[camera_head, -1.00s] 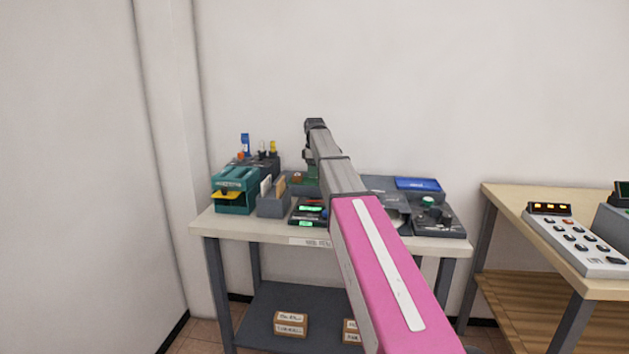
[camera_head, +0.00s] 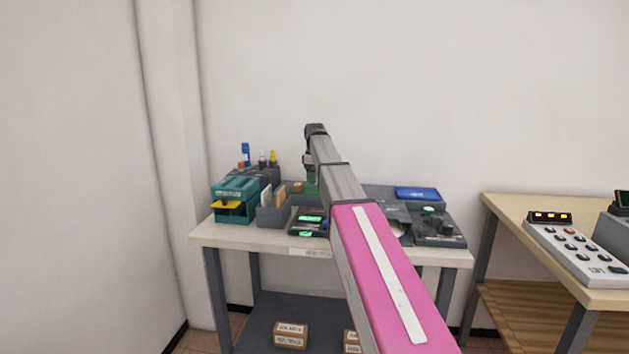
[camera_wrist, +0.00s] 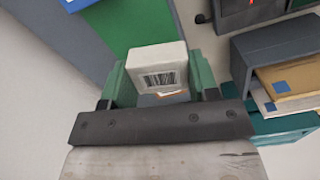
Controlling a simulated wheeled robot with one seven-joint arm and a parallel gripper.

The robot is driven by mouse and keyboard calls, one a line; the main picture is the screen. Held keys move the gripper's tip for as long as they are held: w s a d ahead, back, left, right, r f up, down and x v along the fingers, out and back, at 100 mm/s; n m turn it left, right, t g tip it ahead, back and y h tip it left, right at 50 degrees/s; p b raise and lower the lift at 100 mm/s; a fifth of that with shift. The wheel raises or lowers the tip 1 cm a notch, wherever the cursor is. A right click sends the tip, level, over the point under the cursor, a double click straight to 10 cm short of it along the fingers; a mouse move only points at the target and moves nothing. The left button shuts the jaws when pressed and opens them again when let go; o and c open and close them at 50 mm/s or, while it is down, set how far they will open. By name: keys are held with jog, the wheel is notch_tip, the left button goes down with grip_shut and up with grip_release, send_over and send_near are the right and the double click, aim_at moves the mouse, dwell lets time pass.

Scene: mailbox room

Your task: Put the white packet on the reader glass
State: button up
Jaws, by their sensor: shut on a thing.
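The white packet (camera_wrist: 158,66), a small block with a barcode on its face, sits between the green fingers of my gripper (camera_wrist: 159,78) in the wrist view. My gripper is shut on it. I cannot surely pick out the reader glass; my arm hides part of the table.
Green-lit displays (camera_head: 309,219) are near the middle. A dark device (camera_head: 438,228) and blue pad (camera_head: 417,193) are at the right. A keypad table (camera_head: 575,242) stands further right.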

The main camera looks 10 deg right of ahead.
aim_at(316, 211)
jog(key=s+m, duration=0.3)
jog(key=m, duration=0.1)
jog(key=s+f+m, duration=0.1)
jog(key=s+m, duration=0.3)
jog(key=m, duration=0.1)
jog(key=s+a+m, duration=0.1)
jog(key=s+m, duration=0.2)
jog(key=m, duration=0.1)
jog(key=shift+s+f, duration=0.2)
jog(key=shift+s+a+f+m, duration=0.1)
jog(key=shift+s+m, duration=0.55)
jog(key=shift+m, duration=0.55)
jog(key=shift+f, duration=2.1)
jog(key=shift+f, duration=0.6)
jog(key=o, duration=1.2)
jog(key=shift+o, duration=0.2)
jog(key=shift+r, duration=0.1)
jog(key=shift+r, duration=2.9)
